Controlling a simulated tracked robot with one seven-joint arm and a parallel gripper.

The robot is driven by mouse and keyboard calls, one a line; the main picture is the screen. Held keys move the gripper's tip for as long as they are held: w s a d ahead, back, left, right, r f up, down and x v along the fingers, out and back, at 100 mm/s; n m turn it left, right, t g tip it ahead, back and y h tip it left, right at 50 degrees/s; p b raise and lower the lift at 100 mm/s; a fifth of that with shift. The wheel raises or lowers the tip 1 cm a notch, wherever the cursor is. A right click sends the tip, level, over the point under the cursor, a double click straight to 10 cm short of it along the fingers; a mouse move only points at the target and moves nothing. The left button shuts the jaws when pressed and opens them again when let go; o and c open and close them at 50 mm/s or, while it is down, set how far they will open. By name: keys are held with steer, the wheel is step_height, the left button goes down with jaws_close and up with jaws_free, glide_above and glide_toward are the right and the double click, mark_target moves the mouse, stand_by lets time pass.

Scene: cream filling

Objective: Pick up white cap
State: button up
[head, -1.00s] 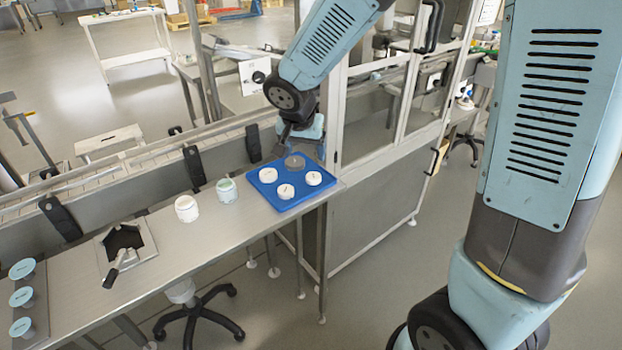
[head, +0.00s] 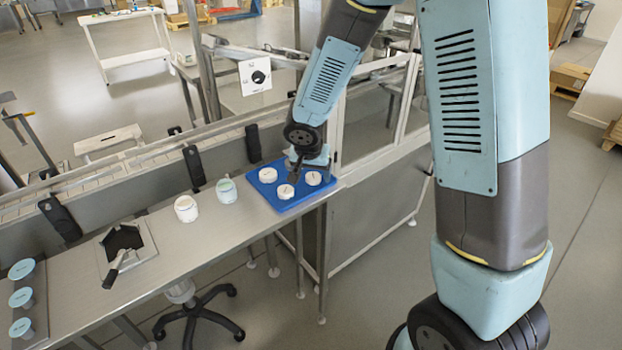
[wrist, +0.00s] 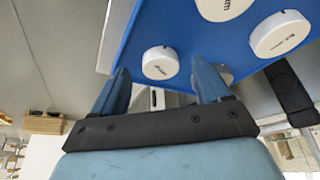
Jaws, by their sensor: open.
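Several round caps lie on a blue tray (head: 303,199) at the right end of the steel table. In the head view I see a white cap at left (head: 267,175), one at right (head: 313,178) and one in front (head: 286,191). My gripper (head: 295,172) hangs low over the back of the tray, hiding the back cap there. In the wrist view my gripper (wrist: 160,77) is open, its two blue fingers apart with nothing held. A white cap (wrist: 160,62) shows just beyond and between the fingertips. A pale object (wrist: 226,73) is partly hidden by the right finger.
A white jar (head: 186,208) and a jar with a greenish top (head: 226,190) stand left of the tray. A glazed cabinet frame (head: 365,130) rises close behind and right of it.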

steer(key=shift+w+f, duration=0.2)
steer(key=shift+f, duration=0.3)
steer(key=c, duration=1.1)
